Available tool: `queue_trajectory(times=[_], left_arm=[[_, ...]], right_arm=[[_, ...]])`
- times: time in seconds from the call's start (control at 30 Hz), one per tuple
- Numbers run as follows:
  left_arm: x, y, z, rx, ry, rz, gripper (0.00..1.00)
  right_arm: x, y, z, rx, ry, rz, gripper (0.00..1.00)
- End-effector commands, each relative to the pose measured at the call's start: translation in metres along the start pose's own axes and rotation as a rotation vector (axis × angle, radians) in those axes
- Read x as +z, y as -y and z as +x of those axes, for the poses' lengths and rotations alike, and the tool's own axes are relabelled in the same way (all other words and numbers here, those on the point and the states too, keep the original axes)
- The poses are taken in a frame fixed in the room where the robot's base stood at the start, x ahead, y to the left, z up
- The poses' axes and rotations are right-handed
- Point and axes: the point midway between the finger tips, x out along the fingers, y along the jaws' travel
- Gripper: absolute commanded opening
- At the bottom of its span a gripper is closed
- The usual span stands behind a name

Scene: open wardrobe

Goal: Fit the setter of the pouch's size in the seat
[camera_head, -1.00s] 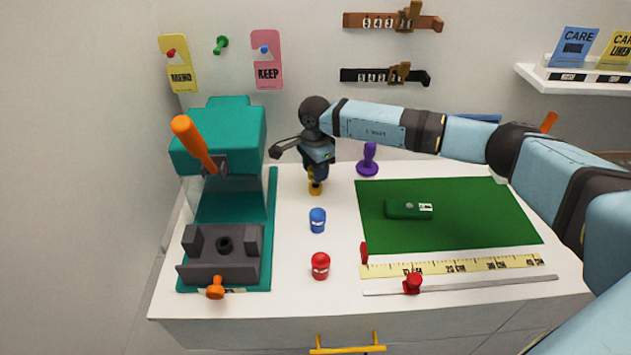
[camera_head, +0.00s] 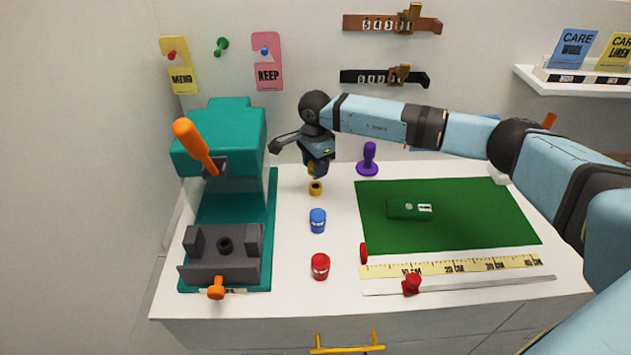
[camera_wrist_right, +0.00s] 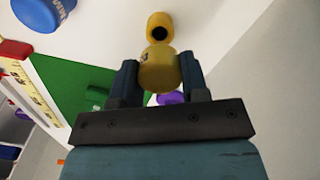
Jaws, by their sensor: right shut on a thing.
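My right gripper (camera_head: 315,172) is shut on a yellow setter (camera_wrist_right: 158,70), held a little above the worktop. Below it stands a yellow piece with a dark round hole (camera_head: 315,188), apart from the setter; it also shows in the wrist view (camera_wrist_right: 160,27). A blue setter (camera_head: 318,220) and a red setter (camera_head: 320,266) stand in front. The seat (camera_head: 224,245) is a dark round socket in the grey block of the teal press (camera_head: 235,130), and looks empty. A dark green pouch (camera_head: 400,210) with a white label lies on the green mat (camera_head: 470,220). My left gripper is out of view.
The press has an orange lever (camera_head: 196,147) and an orange knob (camera_head: 216,288). A purple-handled tool (camera_head: 368,160) stands behind the mat. A yellow ruler (camera_head: 450,266) and a metal rod with a red slider (camera_head: 411,284) lie in front. The worktop between press and setters is clear.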

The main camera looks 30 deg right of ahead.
Motion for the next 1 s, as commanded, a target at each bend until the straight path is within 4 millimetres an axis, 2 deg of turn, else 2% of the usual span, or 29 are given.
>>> queue_trajectory(times=[0.5, 1.0], left_arm=[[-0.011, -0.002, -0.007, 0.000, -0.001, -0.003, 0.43], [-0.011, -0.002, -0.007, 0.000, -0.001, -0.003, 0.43]], right_arm=[[0.000, 0.000, -0.028, 0.000, 0.000, 0.000, 0.13], [0.000, 0.000, -0.030, 0.000, 0.000, 0.000, 0.13]])
